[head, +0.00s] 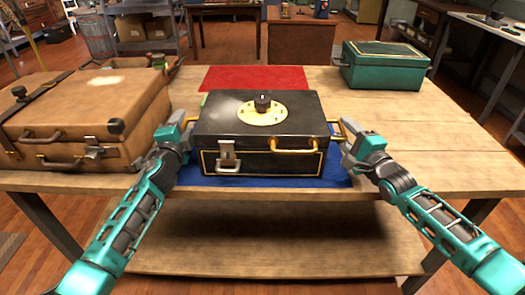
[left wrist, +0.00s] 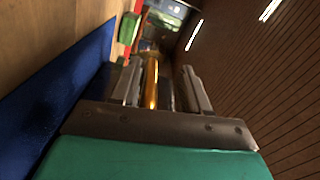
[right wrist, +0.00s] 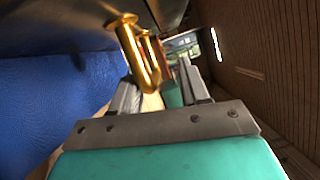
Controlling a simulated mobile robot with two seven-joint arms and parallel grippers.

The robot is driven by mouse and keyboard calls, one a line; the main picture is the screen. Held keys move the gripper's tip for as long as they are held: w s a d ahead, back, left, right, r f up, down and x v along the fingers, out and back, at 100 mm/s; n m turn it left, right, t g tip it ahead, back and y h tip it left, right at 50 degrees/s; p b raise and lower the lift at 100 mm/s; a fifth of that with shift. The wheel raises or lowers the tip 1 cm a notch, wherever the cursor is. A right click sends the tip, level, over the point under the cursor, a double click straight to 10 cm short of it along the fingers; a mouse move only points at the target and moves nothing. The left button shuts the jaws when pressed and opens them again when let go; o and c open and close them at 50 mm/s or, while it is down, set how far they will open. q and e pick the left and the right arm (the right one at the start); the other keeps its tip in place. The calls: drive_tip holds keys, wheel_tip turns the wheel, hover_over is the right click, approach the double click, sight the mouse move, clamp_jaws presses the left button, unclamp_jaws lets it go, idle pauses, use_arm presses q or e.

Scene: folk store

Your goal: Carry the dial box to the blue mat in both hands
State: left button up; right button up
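The black dial box (head: 225,127), with a cream dial and gold trim, sits upright over the blue mat (head: 340,178), which shows along its front and sides. My left gripper (head: 188,128) is at the box's left side; in the left wrist view a gold side handle (left wrist: 151,82) lies between its parted fingers. My right gripper (head: 346,138) is at the box's right side; in the right wrist view its fingers are apart and the gold handle (right wrist: 145,65) is near the left finger. The box's underside and back are hidden.
A brown suitcase (head: 75,112) stands close on the left of the wooden table (head: 440,165). A red mat (head: 253,78) lies behind the box, and a green case (head: 384,68) stands at the back right. The table's right part is clear.

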use_arm(q)
drive_tip(key=shift+s+d, duration=0.1)
drive_tip(key=s, duration=1.1)
drive_tip(key=shift+s+d, duration=0.3)
drive_tip(key=shift+s, duration=0.05)
use_arm(e)
drive_tip(key=shift+f, duration=0.1)
drive_tip(key=v, duration=1.2)
